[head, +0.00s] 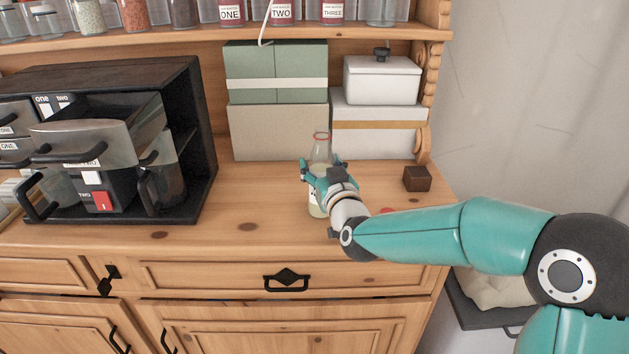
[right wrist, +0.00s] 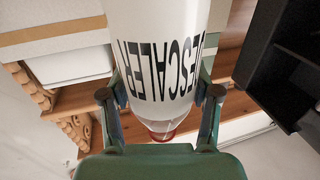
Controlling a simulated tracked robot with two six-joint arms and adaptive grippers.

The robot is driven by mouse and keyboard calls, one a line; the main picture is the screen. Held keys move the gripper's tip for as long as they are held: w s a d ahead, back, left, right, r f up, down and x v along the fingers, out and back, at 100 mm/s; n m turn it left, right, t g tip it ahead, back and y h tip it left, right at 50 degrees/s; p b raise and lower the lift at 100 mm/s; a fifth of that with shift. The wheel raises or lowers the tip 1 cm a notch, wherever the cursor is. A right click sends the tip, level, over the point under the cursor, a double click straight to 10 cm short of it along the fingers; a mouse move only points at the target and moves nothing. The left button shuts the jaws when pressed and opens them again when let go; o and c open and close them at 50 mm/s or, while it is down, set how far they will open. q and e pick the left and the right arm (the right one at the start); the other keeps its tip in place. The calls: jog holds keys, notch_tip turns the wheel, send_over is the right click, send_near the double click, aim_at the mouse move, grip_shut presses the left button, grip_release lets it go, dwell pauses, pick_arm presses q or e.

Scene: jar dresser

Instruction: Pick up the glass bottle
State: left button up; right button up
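The glass bottle (head: 320,151) stands upright on the dresser top, with a clear neck, a reddish rim and pale contents. My right gripper (head: 323,172) is at its body, with a finger on either side; its wrist hides part of the bottle. In the right wrist view the bottle (right wrist: 165,60) appears upside down with a white DESCALER label, between the spread fingers of my right gripper (right wrist: 162,78). The fingers look open around it; firm contact cannot be made out. My left gripper is not in view.
A dark wooden cube (head: 417,178) stands right of the bottle. Green and beige boxes (head: 277,130) and a white lidded box (head: 381,80) stand behind. Jars line the shelf above.

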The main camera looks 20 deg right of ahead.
jog(key=c, duration=0.8)
jog(key=shift+r, duration=0.15)
